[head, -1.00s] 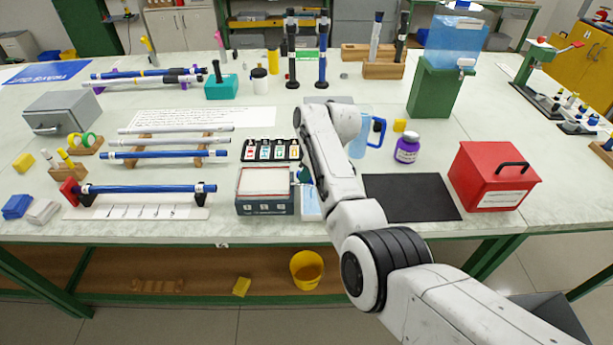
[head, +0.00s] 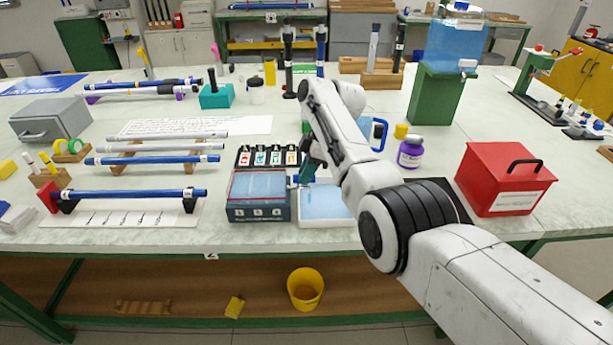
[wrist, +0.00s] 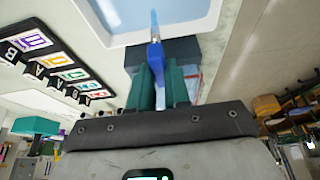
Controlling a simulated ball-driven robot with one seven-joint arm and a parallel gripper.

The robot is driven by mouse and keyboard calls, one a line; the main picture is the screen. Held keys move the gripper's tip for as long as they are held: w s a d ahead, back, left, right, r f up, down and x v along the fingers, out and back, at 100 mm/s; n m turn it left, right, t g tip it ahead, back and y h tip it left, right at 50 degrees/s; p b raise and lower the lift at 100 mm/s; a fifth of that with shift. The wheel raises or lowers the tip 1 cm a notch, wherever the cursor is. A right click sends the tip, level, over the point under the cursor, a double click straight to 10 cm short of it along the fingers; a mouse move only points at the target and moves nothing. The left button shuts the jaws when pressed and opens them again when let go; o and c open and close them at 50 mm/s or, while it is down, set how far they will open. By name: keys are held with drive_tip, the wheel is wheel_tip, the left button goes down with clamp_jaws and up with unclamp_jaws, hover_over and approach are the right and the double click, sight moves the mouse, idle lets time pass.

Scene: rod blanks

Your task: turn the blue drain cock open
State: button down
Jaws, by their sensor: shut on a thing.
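The blue drain cock (wrist: 154,54) shows in the wrist view between the two teal fingers of my gripper (wrist: 155,80), which are shut on it. Its narrow blue end points toward a pale-rimmed basin (wrist: 112,39) with light blue inside. In the head view my gripper (head: 306,172) is low between a dark box with a blue top (head: 258,209) and a white tray with light blue inside (head: 325,221).
A rack of labelled cards (head: 267,157) stands just behind the box. A purple-labelled jar (head: 410,153) and a red case (head: 502,178) stand to the right. Rods on stands (head: 130,195) lie to the left. A green stand with a blue tank (head: 437,95) is behind.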

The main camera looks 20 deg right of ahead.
idle(0.3)
drive_tip(key=c, duration=1.4)
unclamp_jaws()
drive_tip(key=shift+o, duration=0.2)
drive_tip(key=shift+r, duration=0.1)
drive_tip(key=v, duration=1)
drive_tip(key=shift+d+r, duration=0.15)
drive_tip(key=shift+r, duration=0.1)
drive_tip(key=shift+s, duration=0.1)
